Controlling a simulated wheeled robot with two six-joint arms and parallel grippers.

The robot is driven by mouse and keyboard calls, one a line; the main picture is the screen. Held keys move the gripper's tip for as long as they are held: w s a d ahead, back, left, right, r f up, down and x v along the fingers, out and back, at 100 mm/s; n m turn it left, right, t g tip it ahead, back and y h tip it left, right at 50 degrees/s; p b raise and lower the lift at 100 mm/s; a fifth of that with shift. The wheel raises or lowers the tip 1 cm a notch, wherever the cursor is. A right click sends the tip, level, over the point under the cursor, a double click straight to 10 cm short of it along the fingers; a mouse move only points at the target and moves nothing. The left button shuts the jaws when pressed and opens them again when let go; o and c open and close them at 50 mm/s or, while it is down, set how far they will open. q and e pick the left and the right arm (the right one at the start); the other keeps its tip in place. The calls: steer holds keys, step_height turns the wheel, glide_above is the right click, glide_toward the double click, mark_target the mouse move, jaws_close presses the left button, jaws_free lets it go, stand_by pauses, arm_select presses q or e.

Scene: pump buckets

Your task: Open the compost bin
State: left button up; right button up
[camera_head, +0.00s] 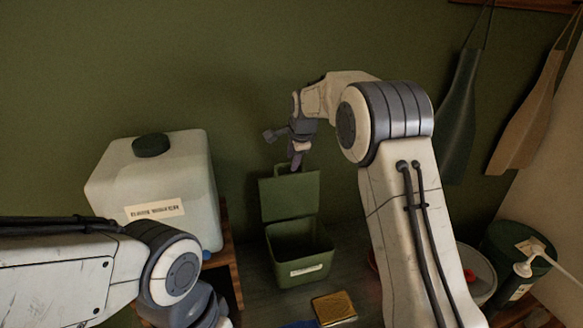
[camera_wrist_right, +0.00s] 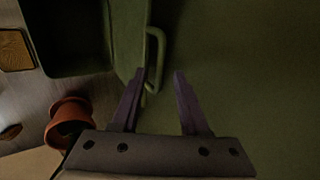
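The green compost bin (camera_head: 300,268) stands on the surface against the wall, with a pale label on its front. Its lid (camera_head: 290,198) is up, standing nearly upright at the back, and the dark inside shows. My right gripper (camera_head: 296,160) is at the top edge of the lid. In the right wrist view its two fingers (camera_wrist_right: 158,74) are apart, and the lid's loop handle (camera_wrist_right: 158,45) appears between and just beyond the fingertips. I cannot tell whether a finger touches it. My left arm comes in at the lower left, but its gripper is out of frame.
A white tank (camera_head: 170,190) with a dark cap stands left of the bin. A yellow-brown sponge-like block (camera_head: 334,308) lies in front. A green pump bucket (camera_head: 520,262) stands at right. Aprons (camera_head: 462,110) hang on the wall. A terracotta pot (camera_wrist_right: 68,118) shows in the wrist view.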

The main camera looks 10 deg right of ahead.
steer(key=b+v, duration=0.1)
steer(key=v, duration=0.6)
steer(key=shift+b, duration=0.4)
steer(key=shift+w, duration=0.15)
steer(key=shift+a, duration=0.1)
steer(key=s+a+f+n+g+b, duration=0.1)
steer(key=s+a+f+n+b, duration=0.1)
steer(key=s+a+f+n, duration=0.3)
steer(key=s+a+n+g+y+b, duration=0.15)
steer(key=s+a, duration=0.25)
steer(key=s, duration=0.4)
steer(key=s+a+f+n+b, duration=0.1)
steer(key=s+a+f+n, duration=0.25)
steer(key=s+n, duration=0.2)
steer(key=s+f+n+g+b, duration=0.1)
steer(key=s+f+n, duration=0.3)
steer(key=s, duration=0.4)
steer(key=s+f+n+g+b, duration=0.1)
steer(key=s+f+n, duration=0.3)
steer(key=s, duration=0.5)
steer(key=s+f+n+g+b, duration=0.1)
steer(key=s+f+n, duration=0.3)
steer(key=s, duration=0.5)
steer(key=shift+d+h+b, duration=0.3)
steer(key=shift+h+b, duration=0.15)
steer(key=shift+b, duration=0.25)
